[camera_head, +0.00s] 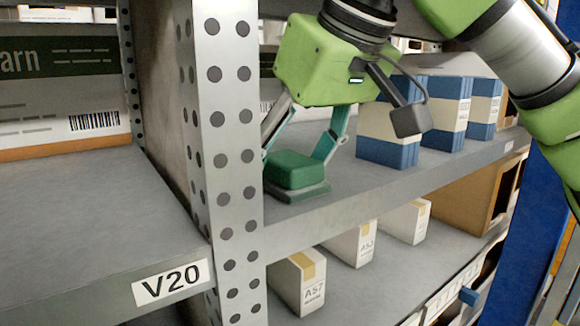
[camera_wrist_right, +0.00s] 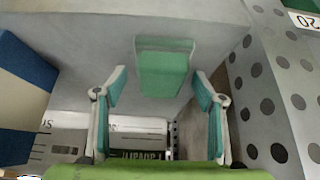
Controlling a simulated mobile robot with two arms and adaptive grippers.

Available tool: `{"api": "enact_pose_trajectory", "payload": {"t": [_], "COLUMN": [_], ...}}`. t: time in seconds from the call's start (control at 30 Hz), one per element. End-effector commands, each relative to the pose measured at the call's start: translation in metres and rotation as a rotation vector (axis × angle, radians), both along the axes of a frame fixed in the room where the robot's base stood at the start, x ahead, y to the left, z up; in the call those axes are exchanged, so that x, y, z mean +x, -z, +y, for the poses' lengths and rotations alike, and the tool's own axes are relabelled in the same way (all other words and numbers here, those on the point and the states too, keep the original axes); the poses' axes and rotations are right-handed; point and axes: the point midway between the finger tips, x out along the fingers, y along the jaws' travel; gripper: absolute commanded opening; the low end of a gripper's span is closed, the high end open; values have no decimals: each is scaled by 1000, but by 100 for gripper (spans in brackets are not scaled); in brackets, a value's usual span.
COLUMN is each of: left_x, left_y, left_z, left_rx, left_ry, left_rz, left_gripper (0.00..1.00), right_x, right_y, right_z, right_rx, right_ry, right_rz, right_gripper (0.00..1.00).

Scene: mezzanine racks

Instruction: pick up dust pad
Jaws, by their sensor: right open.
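The dust pad (camera_head: 293,171) is a green block on a flat grey-green base. It lies on the middle shelf, just right of the perforated post. My right gripper (camera_head: 300,146) is over it, open and empty, with a finger on each side. In the right wrist view the pad (camera_wrist_right: 163,72) shows between and just beyond the fingertips of my right gripper (camera_wrist_right: 160,82), with a small gap to each finger. My left gripper is not in view.
The perforated post (camera_head: 225,130) stands close left of the gripper. Blue-and-white boxes (camera_head: 389,140) stand to the right on the same shelf (camera_head: 345,178). White cartons (camera_head: 300,282) are on the shelf below. The left bay's shelf (camera_head: 80,220), marked V20, is bare in front.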

Motion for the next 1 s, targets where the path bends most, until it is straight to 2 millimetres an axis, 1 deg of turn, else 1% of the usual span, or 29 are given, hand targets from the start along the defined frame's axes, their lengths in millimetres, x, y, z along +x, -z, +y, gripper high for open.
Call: {"api": "enact_pose_trajectory", "payload": {"t": [0.2,0.23,0.27,0.3,0.37,0.4,0.77,0.87,1.0], "left_x": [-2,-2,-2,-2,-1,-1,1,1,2], "left_y": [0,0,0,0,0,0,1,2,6], "left_z": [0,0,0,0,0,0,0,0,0], "left_rx": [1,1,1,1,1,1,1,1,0], "left_ry": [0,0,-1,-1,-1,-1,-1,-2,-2], "left_rz": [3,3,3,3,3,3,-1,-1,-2], "left_gripper": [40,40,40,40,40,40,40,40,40], "right_x": [1,1,1,1,0,0,0,1,0], "right_y": [1,1,1,1,1,1,0,-3,-14], "right_z": [0,0,0,0,0,0,1,1,1], "right_rx": [1,1,1,1,1,1,1,1,2], "right_ry": [0,0,0,0,0,0,0,0,0], "right_rz": [-1,-1,-1,-1,-1,-1,-1,-1,-1], "right_gripper": [64,61,54,43,28,22,22,22,22]}}
